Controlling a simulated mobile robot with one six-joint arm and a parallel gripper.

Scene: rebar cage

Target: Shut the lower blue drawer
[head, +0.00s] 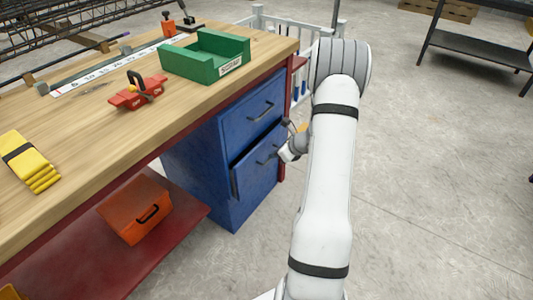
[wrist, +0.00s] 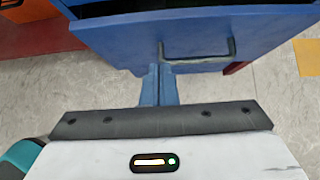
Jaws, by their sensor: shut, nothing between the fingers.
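The blue drawer unit (head: 215,150) stands under the workbench. Its lower drawer (head: 257,168) stands out a little from the unit, with a dark gap along its top edge. In the wrist view the lower drawer's blue front (wrist: 120,42) fills the top, with its bar handle (wrist: 200,62) right of centre and a dark opening behind the top edge. My gripper (wrist: 159,72) is shut and empty, its tips in front of the drawer face left of the handle; I cannot tell if they touch. In the head view my gripper (head: 287,152) is beside the drawer front, partly hidden.
The upper drawer (head: 250,112) looks closed. The wooden bench top (head: 190,108) overhangs the unit and carries a green bin (head: 205,55) and a red clamp tool (head: 138,92). An orange case (head: 135,208) sits on the red lower shelf. Open concrete floor (head: 430,170) lies right.

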